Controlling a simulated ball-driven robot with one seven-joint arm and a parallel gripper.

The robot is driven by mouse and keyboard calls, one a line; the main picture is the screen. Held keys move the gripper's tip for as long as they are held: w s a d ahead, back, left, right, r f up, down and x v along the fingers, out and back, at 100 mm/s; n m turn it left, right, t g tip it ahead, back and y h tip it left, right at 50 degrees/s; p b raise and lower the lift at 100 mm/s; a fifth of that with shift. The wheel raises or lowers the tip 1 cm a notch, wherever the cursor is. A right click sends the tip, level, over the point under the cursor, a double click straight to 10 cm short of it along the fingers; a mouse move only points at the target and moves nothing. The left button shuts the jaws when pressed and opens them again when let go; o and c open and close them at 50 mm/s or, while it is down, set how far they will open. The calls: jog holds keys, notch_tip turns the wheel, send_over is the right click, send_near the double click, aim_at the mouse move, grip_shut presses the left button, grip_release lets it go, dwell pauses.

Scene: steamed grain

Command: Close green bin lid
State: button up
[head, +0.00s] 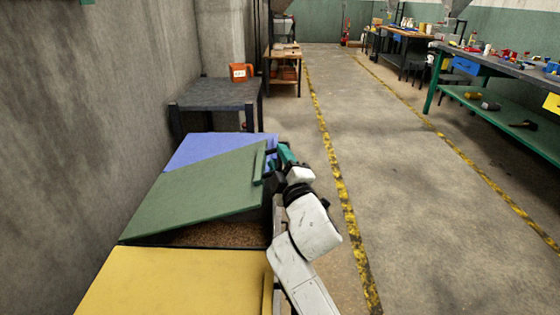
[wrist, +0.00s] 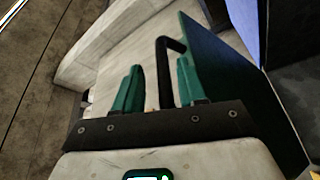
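The green bin lid (head: 195,195) is partly raised and tilted, with its right side higher than its left. Brown grain (head: 215,235) shows in the bin under its near edge. My gripper (head: 287,155) is at the lid's raised right edge. In the wrist view, the lid's dark green panel (wrist: 225,75) is on the right, with a black bent handle (wrist: 165,72). The two teal fingers of my gripper (wrist: 160,85) are apart, with the handle between them in the picture. I see gaps beside the handle; whether a finger touches it is unclear.
A yellow lid (head: 175,282) lies in front of the green one and a blue lid (head: 215,148) behind it. A concrete wall (head: 75,110) borders the left. A dark table (head: 215,95) with an orange container stands beyond. Open floor (head: 410,200) lies right.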

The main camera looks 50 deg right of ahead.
jog(key=b+v, duration=0.2)
jog(key=v, duration=0.9)
dwell(0.5)
